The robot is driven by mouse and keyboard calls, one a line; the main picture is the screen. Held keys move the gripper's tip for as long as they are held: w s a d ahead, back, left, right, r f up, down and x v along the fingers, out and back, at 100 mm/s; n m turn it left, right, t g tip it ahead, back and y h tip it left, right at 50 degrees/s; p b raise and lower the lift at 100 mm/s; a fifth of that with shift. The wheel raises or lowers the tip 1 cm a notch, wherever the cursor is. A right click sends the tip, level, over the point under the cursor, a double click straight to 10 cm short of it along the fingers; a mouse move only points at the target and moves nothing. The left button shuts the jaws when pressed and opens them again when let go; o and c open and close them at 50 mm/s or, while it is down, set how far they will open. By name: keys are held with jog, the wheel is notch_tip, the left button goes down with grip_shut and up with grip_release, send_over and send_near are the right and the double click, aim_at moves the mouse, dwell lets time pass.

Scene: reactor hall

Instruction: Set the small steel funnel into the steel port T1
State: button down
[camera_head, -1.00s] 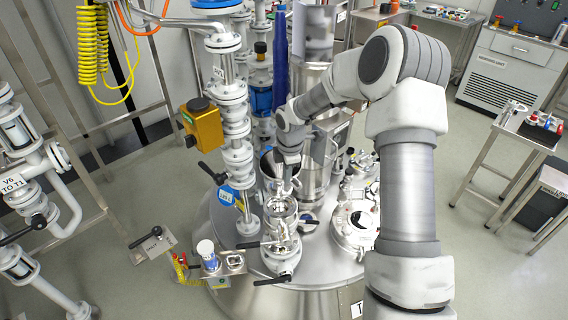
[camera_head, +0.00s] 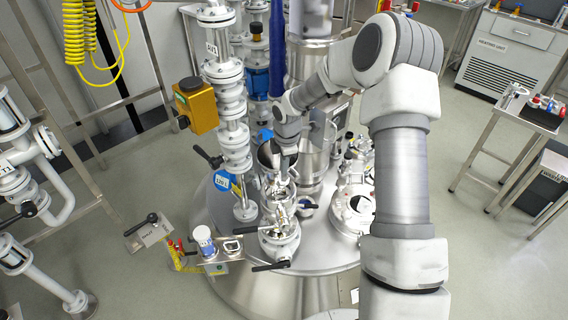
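My gripper (camera_head: 284,168) is at the end of my arm, above the steel vessel lid and pointing down. Its fingers are small and partly hidden, so I cannot tell whether they are open or shut. A steel cone-like shape with a dark mouth (camera_head: 268,153), possibly the small steel funnel, shows tilted just left of my gripper; I cannot tell whether it is held. Below the gripper a flanged steel port (camera_head: 280,236) with small fittings rises from the lid. I cannot read a T1 mark on it.
A flanged pipe column (camera_head: 232,130) with a yellow box (camera_head: 196,105) stands left of my gripper. A blue column (camera_head: 278,50) is behind it. A round manway (camera_head: 353,208) lies to the right. A small bracket shelf (camera_head: 212,262) with a white-capped container is at front left.

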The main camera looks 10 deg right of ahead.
jog(key=shift+s, duration=0.15)
dwell(0.3)
jog(key=shift+s+d+f, duration=0.1)
jog(key=shift+s+f, duration=0.05)
jog(key=shift+s, duration=0.45)
jog(key=shift+f+b, duration=0.15)
jog(key=shift+b, duration=0.15)
jog(key=shift+f+b, duration=1.2)
jog(key=shift+f, duration=1)
dwell(1.2)
jog(key=c, duration=1)
grip_release()
jog(key=shift+s, duration=0.1)
jog(key=s+r, duration=0.1)
jog(key=r, duration=0.4)
jog(key=s+r, duration=0.1)
jog(key=r, duration=1.1)
jog(key=shift+s+d, duration=0.15)
jog(key=shift+s, duration=0.25)
